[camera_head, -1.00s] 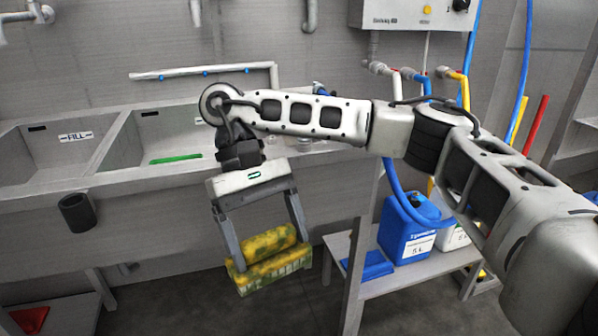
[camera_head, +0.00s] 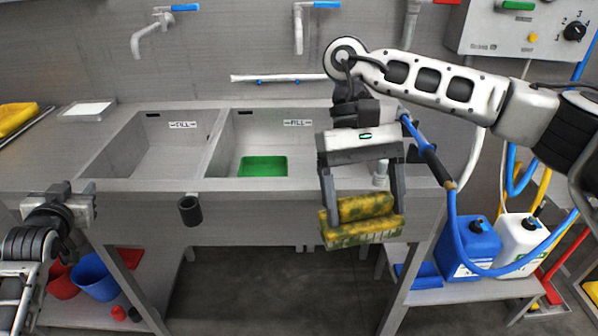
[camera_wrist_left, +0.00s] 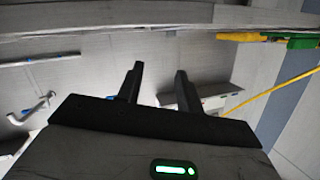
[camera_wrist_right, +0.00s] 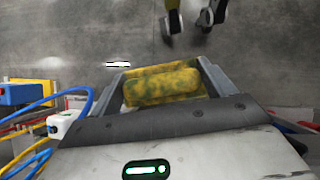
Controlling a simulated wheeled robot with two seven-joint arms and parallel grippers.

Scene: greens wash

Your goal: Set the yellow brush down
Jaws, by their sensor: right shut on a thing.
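The yellow brush (camera_head: 362,221), mottled with green, is between the fingers of my right gripper (camera_head: 362,205). The right gripper is shut on it and holds it in the air in front of the sink's front edge. The brush also fills the space between the fingers in the right wrist view (camera_wrist_right: 163,86). My left gripper (camera_head: 72,200) is at the left of the head view. In the left wrist view its fingers (camera_wrist_left: 158,88) are apart with nothing between them.
A double sink (camera_head: 213,187) stands ahead, with a green piece (camera_head: 263,166) in the right basin. A dark cup (camera_head: 190,210) is on the sink front. A blue jug (camera_head: 468,248) and a white jug (camera_head: 520,240) stand on a low shelf at right. A blue bucket (camera_head: 95,277) is below left.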

